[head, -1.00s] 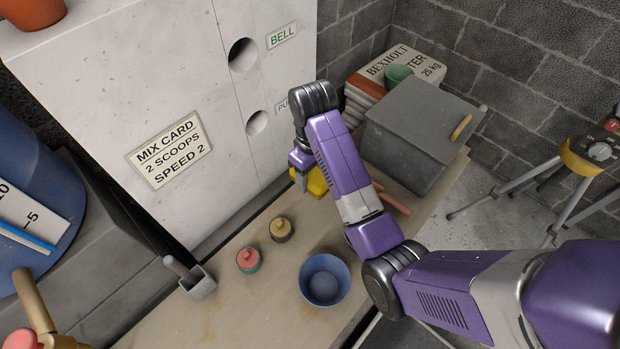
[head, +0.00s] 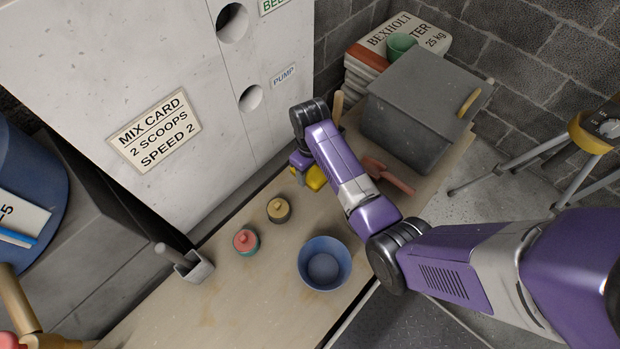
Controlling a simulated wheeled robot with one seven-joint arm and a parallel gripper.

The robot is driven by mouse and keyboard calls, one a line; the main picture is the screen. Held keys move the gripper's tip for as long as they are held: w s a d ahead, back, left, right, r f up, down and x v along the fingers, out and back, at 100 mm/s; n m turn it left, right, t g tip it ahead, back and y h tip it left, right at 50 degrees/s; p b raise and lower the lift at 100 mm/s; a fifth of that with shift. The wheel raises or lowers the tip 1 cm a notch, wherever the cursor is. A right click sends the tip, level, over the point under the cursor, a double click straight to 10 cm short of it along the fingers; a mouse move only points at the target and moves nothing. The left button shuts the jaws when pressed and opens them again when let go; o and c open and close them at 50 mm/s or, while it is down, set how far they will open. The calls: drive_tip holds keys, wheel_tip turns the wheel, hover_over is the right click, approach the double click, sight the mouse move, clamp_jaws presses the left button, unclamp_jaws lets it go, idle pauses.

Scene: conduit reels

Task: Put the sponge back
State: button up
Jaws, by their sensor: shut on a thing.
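The yellow sponge (head: 316,178) shows at the end of my purple arm in the head view, partly hidden by the arm. My gripper (head: 303,170) is shut on it, close to the worktop (head: 225,285) near the foot of the pale panel wall. The fingertips are mostly hidden. I cannot tell whether the sponge touches the worktop.
A scoop in a grey holder (head: 188,264) is farther left. A grey lidded box (head: 420,115) and a red tool (head: 390,176) are right.

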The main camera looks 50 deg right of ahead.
drive_tip(key=shift+f, duration=2.2)
drive_tip(key=shift+f, duration=0.1)
drive_tip(key=o, duration=1.6)
drive_tip(key=shift+b, duration=0.3)
drive_tip(key=shift+o, duration=0.2)
wheel_tip(320, 180, up, 12)
drive_tip(key=shift+r+p, duration=0.1)
drive_tip(key=shift+p, duration=0.55)
